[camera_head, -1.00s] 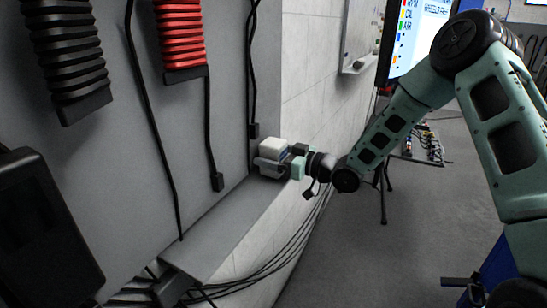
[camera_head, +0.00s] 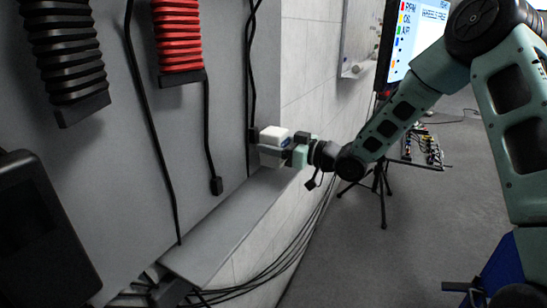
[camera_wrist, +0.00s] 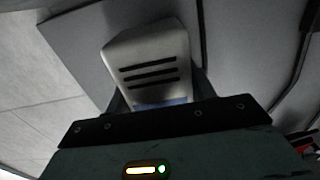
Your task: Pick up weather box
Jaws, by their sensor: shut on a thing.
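The weather box is a small white box (camera_head: 274,135) with a blue patch, near the far end of the grey ledge in the head view. In the wrist view the box (camera_wrist: 148,62) shows a pale face with dark slots and a blue strip at its base. My gripper (camera_head: 274,152) is shut on the box, coming from the right. The box appears to be raised above the ledge. The fingers are largely hidden in the wrist view.
The grey ledge (camera_head: 225,232) runs along the wall panel (camera_head: 120,150). Black cables hang beside the box. A red coiled hose (camera_head: 180,40) and a black coiled hose (camera_head: 65,55) hang at the left. Open floor (camera_head: 390,250) lies to the right.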

